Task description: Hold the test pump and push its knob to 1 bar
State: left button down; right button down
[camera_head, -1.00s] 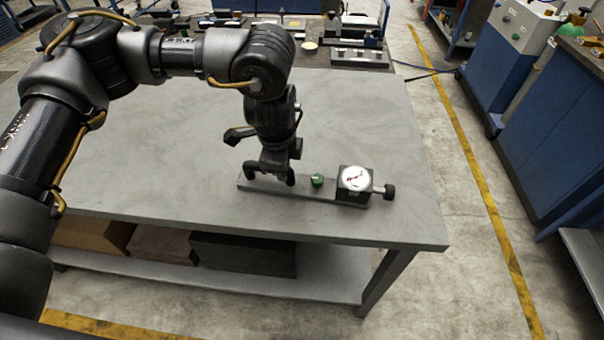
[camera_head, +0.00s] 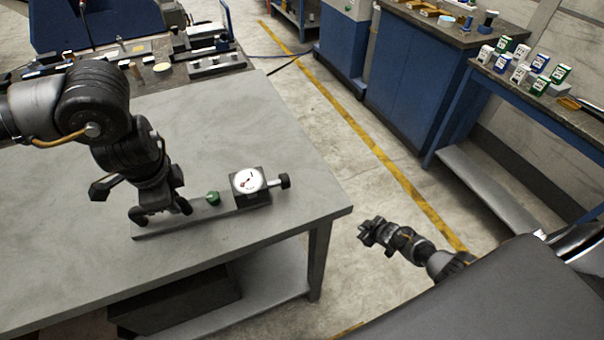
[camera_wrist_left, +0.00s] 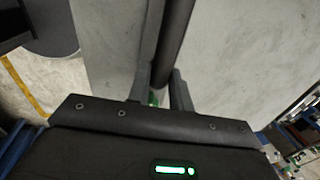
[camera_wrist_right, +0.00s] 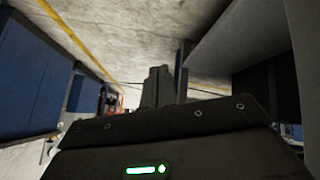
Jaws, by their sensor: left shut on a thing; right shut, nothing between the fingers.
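The test pump lies on the table near its front edge in the head view. It has a grey base plate (camera_head: 212,213), a green cap (camera_head: 213,198), a block with a white dial gauge (camera_head: 248,181) and a black knob (camera_head: 285,181) at its right end. The dial reading is too small to tell. My left gripper (camera_head: 162,211) is shut on the pump at its left part. In the left wrist view a dark rod (camera_wrist_left: 174,45) runs between its fingers. My right gripper (camera_head: 366,233) is shut and empty, in the air beyond the table's right edge.
The grey table (camera_head: 240,120) is clear behind the pump. Tools and fixtures lie on a bench at the back left. Blue cabinets (camera_head: 415,85) and a shelf with several small boxes stand at the right. Open floor lies between table and cabinets.

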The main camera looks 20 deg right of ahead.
jog(key=w+r+n+t+y, duration=0.1)
jog(key=w+r+t+y, duration=0.1)
jog(key=w+r, duration=0.65)
jog(key=w+r+t+y, duration=0.1)
jog(key=w+r+y, duration=0.1)
jog(key=w+r, duration=0.65)
notch_tip(320, 180, up, 16)
jog(key=a+r+y, duration=0.1)
jog(key=a+y, duration=0.1)
jog(key=y, duration=0.2)
jog(key=s+a+r+g+y, duration=0.35)
jog(key=s+r, duration=0.25)
jog(key=r, duration=0.2)
jog(key=s+a+r+m+g+y, duration=0.3)
jog(key=s+a+m+g, duration=0.3)
jog(key=s, duration=0.5)
jog(key=shift+s+r+m, duration=0.15)
jog(key=shift+m, duration=0.25)
jog(key=shift+a+g, duration=0.15)
jog(key=shift+g, duration=0.1)
